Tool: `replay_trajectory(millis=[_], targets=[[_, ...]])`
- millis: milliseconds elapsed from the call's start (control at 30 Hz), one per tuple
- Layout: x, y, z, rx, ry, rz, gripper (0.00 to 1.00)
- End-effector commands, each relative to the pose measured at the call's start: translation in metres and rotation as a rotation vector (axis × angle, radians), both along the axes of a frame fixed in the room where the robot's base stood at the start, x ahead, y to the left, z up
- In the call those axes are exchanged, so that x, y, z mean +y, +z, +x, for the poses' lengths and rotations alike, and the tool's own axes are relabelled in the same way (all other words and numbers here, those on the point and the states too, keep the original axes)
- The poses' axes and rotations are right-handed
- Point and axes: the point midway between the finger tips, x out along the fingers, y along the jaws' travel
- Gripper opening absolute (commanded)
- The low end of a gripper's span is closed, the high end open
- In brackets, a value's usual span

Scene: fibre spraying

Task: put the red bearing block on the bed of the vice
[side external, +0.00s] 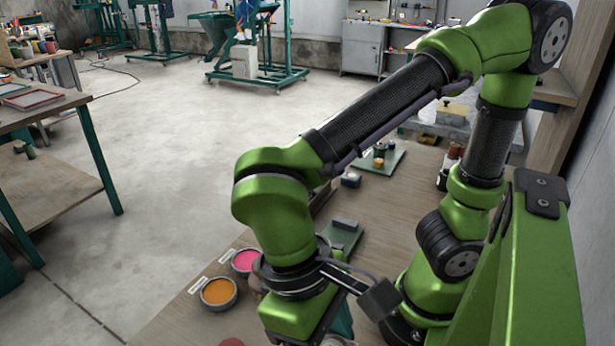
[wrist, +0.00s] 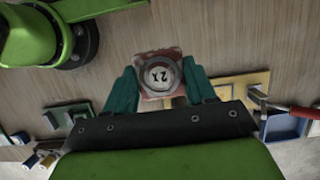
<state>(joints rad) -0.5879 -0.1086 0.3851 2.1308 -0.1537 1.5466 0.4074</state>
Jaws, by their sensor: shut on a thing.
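The red bearing block (wrist: 175,96) is in the wrist view, a square reddish piece with a round grey bearing in it marked "2X". My gripper (wrist: 160,82) has its two teal fingers on either side of the block and is shut on it. In the side view my gripper's housing and arm hide the block. A green base with a grey block on it (wrist: 68,116), which looks like the vice, is left of my gripper in the wrist view. It also shows in the side view (side external: 345,226), partly behind my arm. Its bed is not clearly visible.
Pots of orange (side external: 219,293) and pink (side external: 245,261) stand left of my gripper. A green tray with small parts (side external: 378,160) is farther back. A yellow plate (wrist: 240,88) and a blue tray (wrist: 285,127) lie right of my gripper in the wrist view.

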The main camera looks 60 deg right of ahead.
Motion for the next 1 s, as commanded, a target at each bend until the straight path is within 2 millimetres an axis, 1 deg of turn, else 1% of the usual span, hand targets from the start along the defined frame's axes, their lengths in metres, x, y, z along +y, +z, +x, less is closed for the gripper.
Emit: replay_trajectory(millis=[33,67,100,167,200,267,300,433,567,667,1000], targets=[[-0.001,-0.013,-0.001,0.007,0.000,-0.005,0.14],[-0.001,-0.020,-0.001,0.006,0.001,-0.005,0.14],[-0.001,-0.033,-0.001,0.008,0.001,-0.006,0.14],[-0.001,-0.049,-0.002,0.009,0.001,-0.007,0.14],[-0.001,-0.063,-0.002,0.011,0.000,-0.008,0.14],[-0.001,-0.080,-0.002,0.010,0.000,-0.007,0.14],[-0.001,-0.092,-0.002,0.011,0.000,-0.008,0.14],[-0.001,-0.119,-0.001,0.008,0.001,-0.005,0.14],[0.003,-0.131,0.000,0.005,0.000,-0.002,0.14],[0.016,-0.135,0.006,0.004,0.002,0.001,0.14],[0.100,-0.144,0.039,0.003,0.003,0.002,0.14]])
